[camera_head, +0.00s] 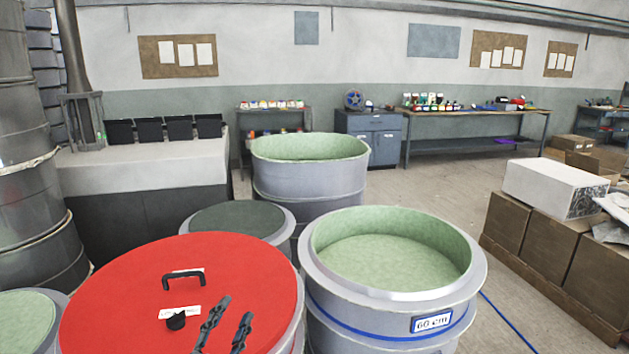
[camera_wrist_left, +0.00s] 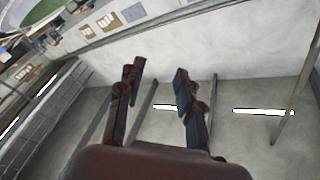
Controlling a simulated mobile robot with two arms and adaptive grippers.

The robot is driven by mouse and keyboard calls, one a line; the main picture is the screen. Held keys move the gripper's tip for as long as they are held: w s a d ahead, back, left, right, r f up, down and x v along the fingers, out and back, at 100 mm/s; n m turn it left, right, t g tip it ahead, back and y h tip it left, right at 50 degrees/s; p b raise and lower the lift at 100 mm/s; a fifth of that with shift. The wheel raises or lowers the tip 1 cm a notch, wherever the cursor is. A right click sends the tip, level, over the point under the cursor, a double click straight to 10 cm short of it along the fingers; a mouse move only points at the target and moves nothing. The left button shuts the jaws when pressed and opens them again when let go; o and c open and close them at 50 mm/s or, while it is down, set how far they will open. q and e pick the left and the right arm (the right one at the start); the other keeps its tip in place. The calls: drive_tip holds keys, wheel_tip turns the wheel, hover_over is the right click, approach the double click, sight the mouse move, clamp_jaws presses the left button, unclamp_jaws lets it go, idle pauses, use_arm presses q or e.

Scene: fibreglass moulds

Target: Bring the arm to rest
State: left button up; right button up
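My left gripper (camera_head: 237,307) shows low in the head view as two dark fingers standing apart, in front of the red lid (camera_head: 240,265). In the left wrist view the same gripper (camera_wrist_left: 157,72) is open, with nothing between its fingers. Behind the fingers there I see only wall and ceiling, no object close by. My right gripper is in neither view.
The red lid with a black handle (camera_head: 184,277) covers a round mould. A green-lined mould marked 60 cm (camera_head: 395,307) stands to its right, another (camera_head: 310,178) behind. Cardboard boxes (camera_head: 560,250) stand at right.

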use_arm(q)
drive_tip(key=s+a+f+n+g+y, duration=0.2)
drive_tip(key=s+a+f+n, duration=0.1)
drive_tip(key=f, duration=0.3)
drive_tip(key=s+a+f+n+g+y, duration=0.2)
drive_tip(key=f+g, duration=0.1)
drive_tip(key=f, duration=0.2)
drive_tip(key=s+a+f+n+g, duration=0.1)
drive_tip(key=s+f+n+g, duration=0.1)
drive_tip(key=s+f+g, duration=0.7)
drive_tip(key=s+f+n+g, duration=0.2)
drive_tip(key=s+f, duration=0.5)
drive_tip(key=s, duration=0.7)
wheel_tip(320, 180, down, 24)
drive_tip(key=g, duration=0.1)
drive_tip(key=s+a+f+g, duration=0.1)
drive_tip(key=s+a+f, duration=0.2)
drive_tip(key=s+f, duration=1.4)
drive_tip(key=shift+s+a+f, duration=0.15)
drive_tip(key=shift+s+f, duration=0.05)
drive_tip(key=shift+s, duration=0.1)
